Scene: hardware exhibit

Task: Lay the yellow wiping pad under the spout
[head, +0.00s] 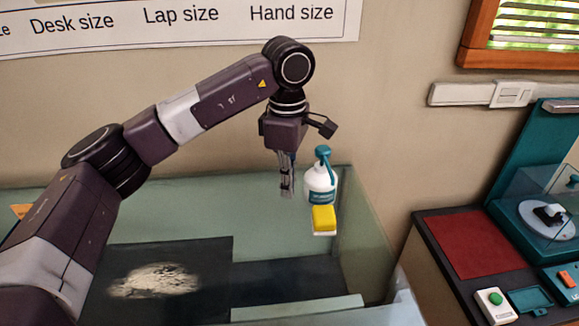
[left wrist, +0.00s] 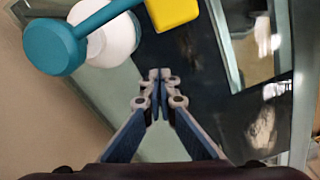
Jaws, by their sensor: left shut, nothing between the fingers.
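My left gripper (head: 287,192) points down, shut and empty, just left of the bottle in the head view. Its closed fingertips (left wrist: 160,76) are apart from the pad. My right gripper is not in view.
The bottle and pad are at the back right of a glass-walled case (head: 290,210). A dark panel with a pale speckled patch (head: 155,281) lies at its left. A dark bench with a red mat (head: 473,243) and teal device (head: 545,235) stands at the right.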

